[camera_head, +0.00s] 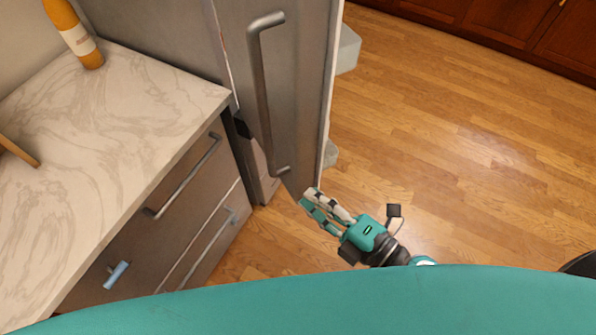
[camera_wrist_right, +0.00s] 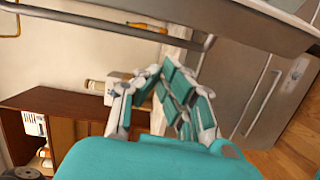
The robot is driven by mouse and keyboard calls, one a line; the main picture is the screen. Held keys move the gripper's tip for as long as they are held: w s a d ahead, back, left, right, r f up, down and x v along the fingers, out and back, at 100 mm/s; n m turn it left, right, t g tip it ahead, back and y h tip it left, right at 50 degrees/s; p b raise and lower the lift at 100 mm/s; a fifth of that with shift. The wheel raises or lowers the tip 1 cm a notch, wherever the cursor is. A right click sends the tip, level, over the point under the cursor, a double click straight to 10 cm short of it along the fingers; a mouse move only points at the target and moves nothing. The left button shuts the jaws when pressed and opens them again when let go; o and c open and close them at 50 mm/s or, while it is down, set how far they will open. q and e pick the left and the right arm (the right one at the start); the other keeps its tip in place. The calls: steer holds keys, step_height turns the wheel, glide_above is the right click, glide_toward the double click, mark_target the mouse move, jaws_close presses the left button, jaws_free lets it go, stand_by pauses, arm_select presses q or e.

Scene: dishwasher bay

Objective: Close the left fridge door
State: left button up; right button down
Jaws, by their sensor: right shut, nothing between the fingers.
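The left fridge door (camera_head: 300,80) is grey steel and stands open in the head view, seen steeply from above. Its long bar handle (camera_head: 262,95) is on the face turned to the counter. Pale door bins (camera_head: 348,50) stick out on its other side. My right gripper (camera_head: 308,196) is at the near end of the door, its fingertips close together and empty. I cannot tell whether they touch the door. In the right wrist view the fingers (camera_wrist_right: 160,82) show in front of a pale wall and a brown shelf. My left gripper is not in view.
A marble counter (camera_head: 130,120) with steel drawers (camera_head: 180,185) stands left of the door. An orange bottle (camera_head: 75,35) is on the counter. The wood floor (camera_head: 450,130) right of the door is clear up to brown cabinets (camera_head: 510,25).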

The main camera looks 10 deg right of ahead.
mark_target(272, 145)
steer(key=shift+n+y, duration=0.3)
steer(key=shift+n, duration=0.2)
steer(key=w+a+r+p, duration=0.1)
steer(key=w+p, duration=0.1)
steer(key=w+a+r+p, duration=0.1)
steer(key=w, duration=0.2)
steer(key=w+a+r+p, duration=0.1)
steer(key=w+a+p, duration=0.1)
steer(key=shift+w+p, duration=0.3)
steer(key=shift+w, duration=0.05)
steer(key=shift+d+r, duration=0.1)
steer(key=shift+d, duration=0.1)
steer(key=shift+w+d, duration=0.1)
